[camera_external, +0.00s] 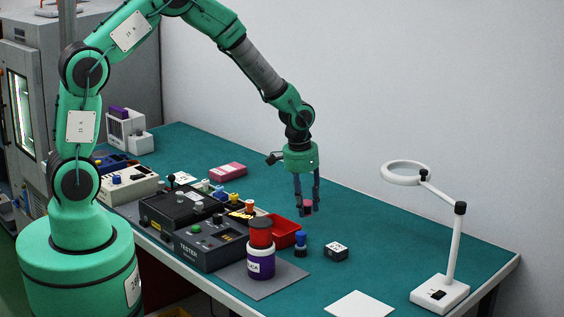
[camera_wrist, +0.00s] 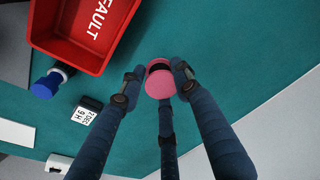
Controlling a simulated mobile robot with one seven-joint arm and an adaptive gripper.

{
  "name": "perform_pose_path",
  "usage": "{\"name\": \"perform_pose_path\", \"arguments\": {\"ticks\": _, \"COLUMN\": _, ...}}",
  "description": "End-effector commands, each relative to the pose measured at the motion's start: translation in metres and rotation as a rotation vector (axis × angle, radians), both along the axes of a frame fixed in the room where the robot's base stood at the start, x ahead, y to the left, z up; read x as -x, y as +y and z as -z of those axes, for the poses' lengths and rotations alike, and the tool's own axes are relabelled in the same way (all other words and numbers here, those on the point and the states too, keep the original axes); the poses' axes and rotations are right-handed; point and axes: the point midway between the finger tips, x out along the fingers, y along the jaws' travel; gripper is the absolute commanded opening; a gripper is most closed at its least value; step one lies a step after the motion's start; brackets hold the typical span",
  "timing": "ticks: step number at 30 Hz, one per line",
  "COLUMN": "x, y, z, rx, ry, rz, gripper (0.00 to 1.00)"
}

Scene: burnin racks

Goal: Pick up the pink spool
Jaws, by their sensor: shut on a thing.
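The pink spool (camera_wrist: 160,86) is round with a dark centre and sits between the fingers of my gripper (camera_wrist: 157,92) in the wrist view. In the external view my gripper (camera_external: 308,209) points down over the green table, and the pink spool (camera_external: 308,205) shows between its fingertips. The fingers are shut on the spool. From these views I cannot tell for sure whether the spool touches the table.
A red bin (camera_external: 287,231) marked FAULT stands beside my gripper. A blue-topped piece (camera_external: 301,243) and a small dark box (camera_external: 335,251) are nearer the front. Tester boxes (camera_external: 211,241) stand to the left, a white lamp (camera_external: 440,291) at right.

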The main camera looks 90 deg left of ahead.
Motion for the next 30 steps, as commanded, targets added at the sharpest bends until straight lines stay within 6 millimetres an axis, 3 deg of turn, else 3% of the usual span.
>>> {"name": "perform_pose_path", "arguments": {"ticks": 6, "x": -0.001, "y": 0.0, "z": -0.035, "rx": -0.002, "ry": -0.002, "rz": 0.0, "gripper": 0.1}}
{"name": "perform_pose_path", "arguments": {"ticks": 12, "x": 0.0, "y": 0.0, "z": -0.051, "rx": 0.0, "ry": 0.0, "rz": 0.0, "gripper": 0.1}}
{"name": "perform_pose_path", "arguments": {"ticks": 30, "x": 0.0, "y": 0.0, "z": -0.054, "rx": 0.0, "ry": 0.0, "rz": 0.0, "gripper": 0.1}}
